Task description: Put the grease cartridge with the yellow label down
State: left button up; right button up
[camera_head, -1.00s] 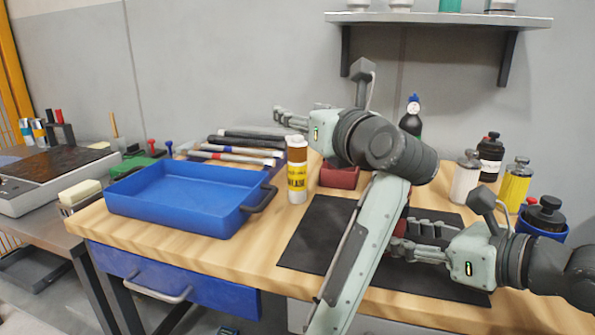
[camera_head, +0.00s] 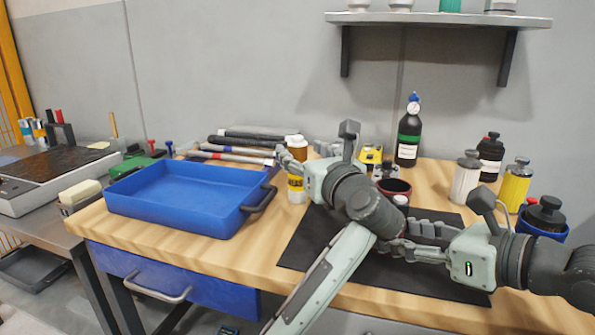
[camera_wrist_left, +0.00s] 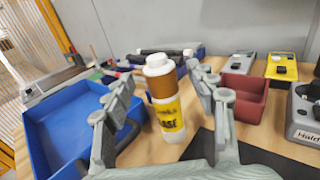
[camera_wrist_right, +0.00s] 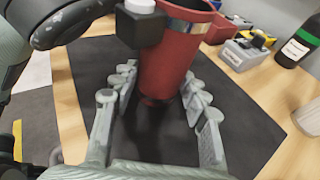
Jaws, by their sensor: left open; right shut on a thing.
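The grease cartridge with the yellow label (camera_head: 296,184) stands upright on the wooden bench, beside the blue tray. It has a white body and cap and a brown band, seen clearly in the left wrist view (camera_wrist_left: 165,105). My left gripper (camera_head: 290,160) is open, with its fingers on either side of the cartridge; I see gaps between them and it. My right gripper (camera_wrist_right: 160,105) is shut on a red cylinder (camera_wrist_right: 172,62) over the black mat. The red cylinder's top shows in the head view (camera_head: 393,187), partly behind my left arm.
The blue tray (camera_head: 185,214) is empty, left of the cartridge. A red bin (camera_wrist_left: 243,95) stands right of it, and several tubes (camera_head: 240,143) lie behind. A black bottle (camera_head: 409,135) and several canisters stand at the back right. The black mat (camera_head: 318,235) is partly covered by my arms.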

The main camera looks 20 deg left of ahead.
pick_arm(q)
jog(key=shift+x, duration=1.3)
grip_shut()
